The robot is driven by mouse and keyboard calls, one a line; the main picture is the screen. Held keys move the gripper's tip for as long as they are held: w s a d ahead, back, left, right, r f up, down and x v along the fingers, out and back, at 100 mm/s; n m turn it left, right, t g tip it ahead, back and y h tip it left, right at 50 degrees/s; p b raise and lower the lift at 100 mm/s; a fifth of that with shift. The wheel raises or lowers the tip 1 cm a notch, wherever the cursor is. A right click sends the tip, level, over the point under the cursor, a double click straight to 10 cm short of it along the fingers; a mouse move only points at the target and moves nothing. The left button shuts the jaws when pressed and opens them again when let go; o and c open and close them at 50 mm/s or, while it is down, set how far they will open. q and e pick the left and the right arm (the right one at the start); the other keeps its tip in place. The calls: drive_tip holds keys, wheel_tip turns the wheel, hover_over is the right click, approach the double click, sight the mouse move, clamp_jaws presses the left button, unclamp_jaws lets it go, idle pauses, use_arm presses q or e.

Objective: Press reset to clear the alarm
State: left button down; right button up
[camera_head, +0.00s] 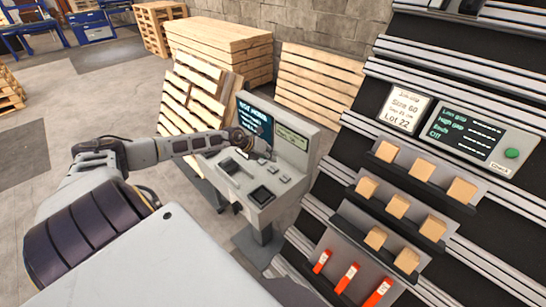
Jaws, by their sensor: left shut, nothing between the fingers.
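A grey control console (262,205) stands on a pedestal ahead of me. Its upright back carries a dark screen (255,117) with pale text and a smaller pale label panel (291,138). Its sloped desk has several small dark controls, and I cannot tell which one is reset. My left gripper (264,153) is shut and empty. It appears in front of the screen's lower part, above the desk, and hides some of both. I cannot tell whether it touches anything. My right gripper is not in view.
At the right, a black rack (470,75) with metal rails holds several wooden blocks, orange-red pieces (347,278) and a panel with a green button (512,153). Wooden pallets (219,48) stand behind the console. Grey floor at the left is mostly open.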

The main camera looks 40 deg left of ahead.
use_arm(q)
drive_tip(key=shift+r+p, duration=1)
drive_tip(key=shift+r, duration=0.3)
drive_tip(key=shift+d+f, duration=0.1)
